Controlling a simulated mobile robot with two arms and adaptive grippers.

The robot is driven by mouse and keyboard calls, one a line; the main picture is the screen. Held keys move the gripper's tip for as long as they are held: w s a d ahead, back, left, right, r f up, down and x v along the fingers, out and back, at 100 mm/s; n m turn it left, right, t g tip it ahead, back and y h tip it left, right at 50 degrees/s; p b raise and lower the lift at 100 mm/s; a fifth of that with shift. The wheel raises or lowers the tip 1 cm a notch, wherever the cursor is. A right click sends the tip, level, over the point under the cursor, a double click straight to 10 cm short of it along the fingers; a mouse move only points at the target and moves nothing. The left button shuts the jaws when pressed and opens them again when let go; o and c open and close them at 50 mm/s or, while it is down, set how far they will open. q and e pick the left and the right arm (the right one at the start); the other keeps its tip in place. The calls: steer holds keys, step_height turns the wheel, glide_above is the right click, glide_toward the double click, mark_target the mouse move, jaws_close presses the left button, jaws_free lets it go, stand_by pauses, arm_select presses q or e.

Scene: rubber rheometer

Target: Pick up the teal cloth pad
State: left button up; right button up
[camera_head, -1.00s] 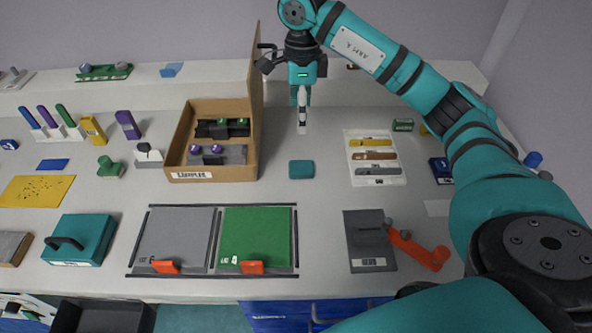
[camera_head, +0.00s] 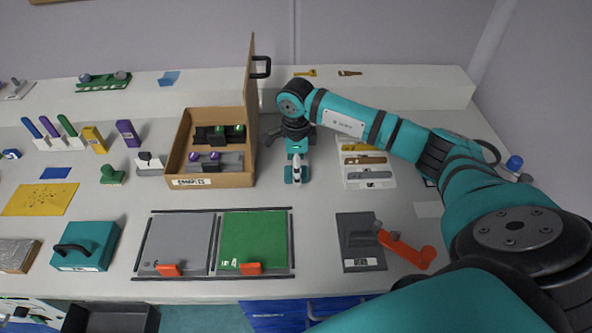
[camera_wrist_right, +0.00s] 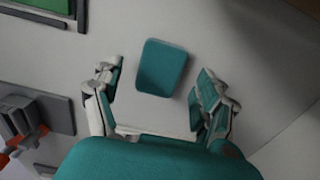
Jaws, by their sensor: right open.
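The teal cloth pad (camera_wrist_right: 162,67) is a small rounded rectangle lying on the bench. In the wrist view it shows whole, between and a little beyond the two open fingers of my right gripper (camera_wrist_right: 155,92), with a gap on each side. In the head view my right gripper (camera_head: 296,180) hangs over the pad (camera_head: 288,175) and hides most of it. The gripper is empty, and its height above the bench is hard to tell. My left gripper is not in view.
An open cardboard box (camera_head: 210,181) with a raised lid stands just left of the gripper. A tray of coloured strips (camera_head: 368,184) lies to the right. The green plate (camera_head: 253,240) and a dark plate with an orange handle (camera_head: 360,255) lie nearer the front.

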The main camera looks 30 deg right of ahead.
steer(key=shift+f, duration=0.8)
steer(key=c, duration=1)
steer(key=shift+r, duration=0.2)
steer(key=shift+c, duration=0.2)
steer(key=shift+r, duration=0.2)
steer(key=r, duration=0.1)
steer(key=b, duration=0.1)
steer(key=r, duration=0.1)
steer(key=shift+s+a+r+b, duration=0.3)
steer(key=shift+r+b, duration=0.05)
steer(key=shift+b, duration=0.05)
steer(key=s+a+b, duration=0.1)
steer(key=s+a, duration=0.2)
steer(key=s+a+r+b, duration=0.1)
steer(key=s+a, duration=0.2)
steer(key=s+a+b, duration=0.1)
steer(key=s+a, duration=0.2)
steer(key=shift+s+a+r, duration=0.15)
steer(key=shift+s+a, duration=0.2)
steer(key=shift+s+a+r, duration=0.15)
steer(key=shift+s+a, duration=0.35)
steer(key=shift+s, duration=0.05)
